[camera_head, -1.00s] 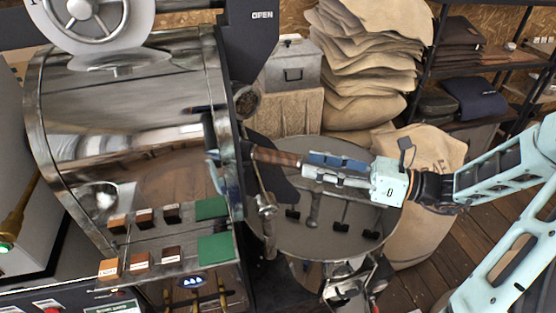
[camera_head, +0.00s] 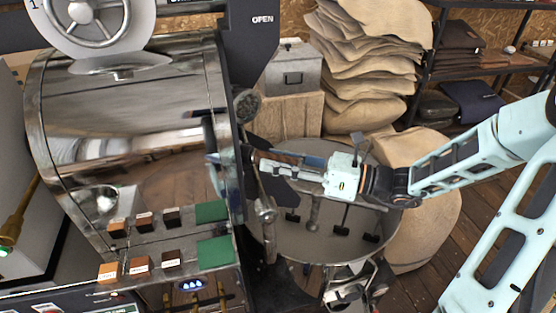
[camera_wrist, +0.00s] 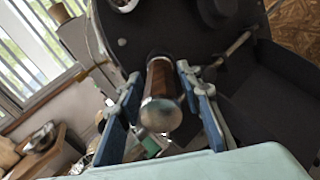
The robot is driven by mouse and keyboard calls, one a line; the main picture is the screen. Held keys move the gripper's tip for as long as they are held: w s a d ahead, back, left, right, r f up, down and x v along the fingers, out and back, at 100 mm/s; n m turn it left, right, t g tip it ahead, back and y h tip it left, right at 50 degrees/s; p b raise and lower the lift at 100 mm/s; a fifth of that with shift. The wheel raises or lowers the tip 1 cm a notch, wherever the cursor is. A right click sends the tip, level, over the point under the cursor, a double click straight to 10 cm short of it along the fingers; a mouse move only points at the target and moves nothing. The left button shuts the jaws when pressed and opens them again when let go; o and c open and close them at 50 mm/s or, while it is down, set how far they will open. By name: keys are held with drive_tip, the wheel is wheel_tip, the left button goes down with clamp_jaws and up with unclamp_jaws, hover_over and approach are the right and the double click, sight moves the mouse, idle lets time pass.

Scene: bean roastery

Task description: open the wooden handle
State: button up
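The wooden handle (camera_wrist: 160,82) is a brown cylinder with a round metal end cap. In the wrist view it points toward the camera from the dark front plate (camera_wrist: 135,45) of the roaster drum. My gripper (camera_wrist: 155,85) has its blue-padded fingers apart, one on each side of the handle. A gap shows on the left side; the right finger is close to the handle, and I cannot tell whether it touches. In the head view my gripper (camera_head: 262,160) reaches left to the drum's front, and its fingers mostly cover the handle.
The steel roaster drum (camera_head: 140,130) fills the left. A round cooling tray (camera_head: 330,240) with stirring paddles lies below my gripper. Sample blocks and green pads (camera_head: 213,250) sit on a ledge at the front. Stacked sacks (camera_head: 365,70) and a metal box (camera_head: 292,68) stand behind.

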sight(302, 164)
clamp_jaws()
drive_tip(key=p+v, duration=0.5)
drive_tip(key=v, duration=0.5)
drive_tip(key=shift+w+r, duration=0.1)
drive_tip(key=shift+r, duration=0.05)
drive_tip(key=shift+d, duration=0.3)
drive_tip(key=shift+o, duration=1.6)
unclamp_jaws()
